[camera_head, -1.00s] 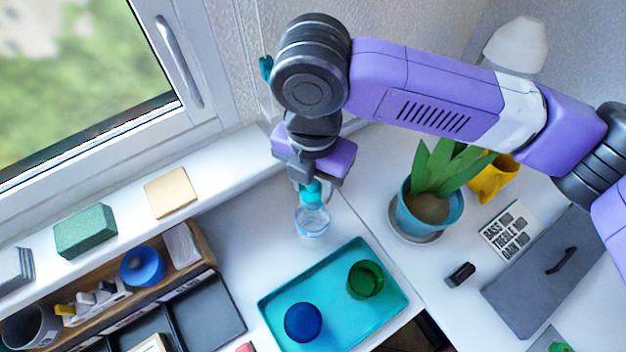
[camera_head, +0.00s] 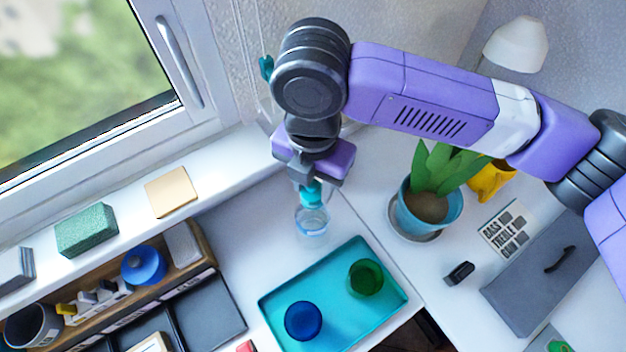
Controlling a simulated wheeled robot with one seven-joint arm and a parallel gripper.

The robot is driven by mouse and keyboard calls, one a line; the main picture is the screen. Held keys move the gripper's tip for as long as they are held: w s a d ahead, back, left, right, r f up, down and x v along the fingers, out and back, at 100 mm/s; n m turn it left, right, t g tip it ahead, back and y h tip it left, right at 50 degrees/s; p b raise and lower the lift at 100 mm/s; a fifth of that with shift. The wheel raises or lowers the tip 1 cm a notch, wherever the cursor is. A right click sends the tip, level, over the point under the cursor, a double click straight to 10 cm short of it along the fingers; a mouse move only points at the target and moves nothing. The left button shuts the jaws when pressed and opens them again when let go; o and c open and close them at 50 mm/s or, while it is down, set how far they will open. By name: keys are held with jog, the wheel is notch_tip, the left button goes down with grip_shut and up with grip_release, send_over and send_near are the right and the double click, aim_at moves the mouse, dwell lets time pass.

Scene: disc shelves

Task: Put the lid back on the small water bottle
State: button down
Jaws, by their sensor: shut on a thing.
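A small clear water bottle (camera_head: 312,222) stands on the white desk behind the teal tray. A teal lid (camera_head: 311,193) is at the bottle's top, directly under my gripper (camera_head: 310,182). My gripper points down and is shut on the lid. The lid and the bottle's mouth overlap in this view, so I cannot tell whether they touch. The fingertips are partly hidden by the purple gripper body above them.
A teal tray (camera_head: 335,325) holds a blue cup (camera_head: 303,321) and a green cup (camera_head: 366,277) in front of the bottle. A potted plant (camera_head: 428,208) stands to the right. A wooden organizer (camera_head: 205,250) is at the left, below the windowsill.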

dwell(0.4)
jog(key=shift+c, duration=1.6)
grip_release()
jog(key=shift+r+p, duration=3)
jog(key=shift+r, duration=0.5)
grip_shut()
jog(key=shift+f+b, duration=1.55)
jog(key=shift+f, duration=0.85)
